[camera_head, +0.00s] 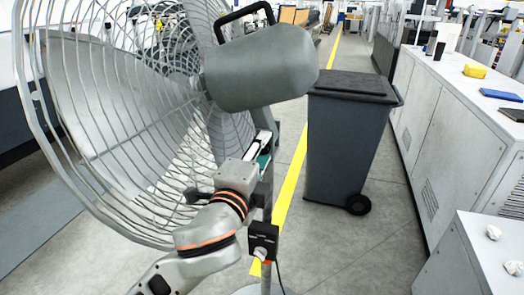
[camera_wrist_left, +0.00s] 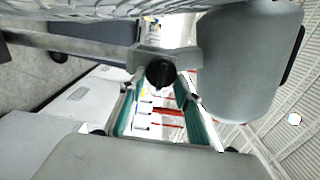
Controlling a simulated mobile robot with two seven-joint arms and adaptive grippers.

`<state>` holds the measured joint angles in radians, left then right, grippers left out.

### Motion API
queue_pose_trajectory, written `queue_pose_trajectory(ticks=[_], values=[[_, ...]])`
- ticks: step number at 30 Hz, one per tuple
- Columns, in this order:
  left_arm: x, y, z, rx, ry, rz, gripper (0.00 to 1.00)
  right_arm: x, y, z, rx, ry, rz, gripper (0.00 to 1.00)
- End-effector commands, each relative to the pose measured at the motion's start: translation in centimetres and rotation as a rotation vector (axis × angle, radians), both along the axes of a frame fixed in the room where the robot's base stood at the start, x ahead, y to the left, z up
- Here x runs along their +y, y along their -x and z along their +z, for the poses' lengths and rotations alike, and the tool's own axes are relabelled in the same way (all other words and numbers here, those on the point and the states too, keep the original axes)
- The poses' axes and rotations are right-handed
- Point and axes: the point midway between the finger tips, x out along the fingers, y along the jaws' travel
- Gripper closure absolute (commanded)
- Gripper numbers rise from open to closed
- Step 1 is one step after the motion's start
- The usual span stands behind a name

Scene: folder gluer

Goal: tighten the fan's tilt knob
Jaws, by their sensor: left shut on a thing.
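The large grey fan (camera_head: 130,110) with its wire cage fills the left of the head view, and its motor housing (camera_head: 262,70) is at top centre. In the left wrist view the black tilt knob (camera_wrist_left: 160,73) sits at the joint beside the motor housing (camera_wrist_left: 252,60). My left gripper (camera_head: 264,148) reaches up to that joint from below. Its two green-lined fingers (camera_wrist_left: 159,82) are on either side of the knob and shut on it. In the head view the knob is hidden. My right gripper is not in view.
A black control box (camera_head: 263,240) with a cable is on the fan's pole, close to my left arm. A dark wheeled bin (camera_head: 345,145) stands behind the fan. White cabinets (camera_head: 455,120) line the right side. Floor between bin and cabinets is clear.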

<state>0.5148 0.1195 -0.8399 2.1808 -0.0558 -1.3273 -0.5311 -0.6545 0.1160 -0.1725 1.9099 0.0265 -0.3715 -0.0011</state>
Motion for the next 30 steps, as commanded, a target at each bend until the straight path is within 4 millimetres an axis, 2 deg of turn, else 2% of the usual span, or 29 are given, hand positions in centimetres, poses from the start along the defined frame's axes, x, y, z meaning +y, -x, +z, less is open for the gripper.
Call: queue_pose_trajectory(ticks=[8, 9, 10, 22, 30], values=[[0.1, 0.0, 0.0, -0.002, -0.003, 0.002, 0.89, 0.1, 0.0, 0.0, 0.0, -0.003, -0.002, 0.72], [0.1, 0.0, 0.0, -0.002, -0.003, 0.002, 0.57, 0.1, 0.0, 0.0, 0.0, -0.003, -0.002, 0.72], [0.1, 0.0, 0.0, -0.002, -0.003, 0.002, 0.5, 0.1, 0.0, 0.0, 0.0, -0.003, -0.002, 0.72], [0.1, 0.4, 0.0, -0.001, 0.0, 0.0, 0.5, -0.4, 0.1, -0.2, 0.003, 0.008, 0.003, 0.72], [1.3, 4.1, -0.1, 0.002, 0.002, 0.0, 0.5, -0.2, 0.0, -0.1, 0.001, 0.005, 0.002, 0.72]])
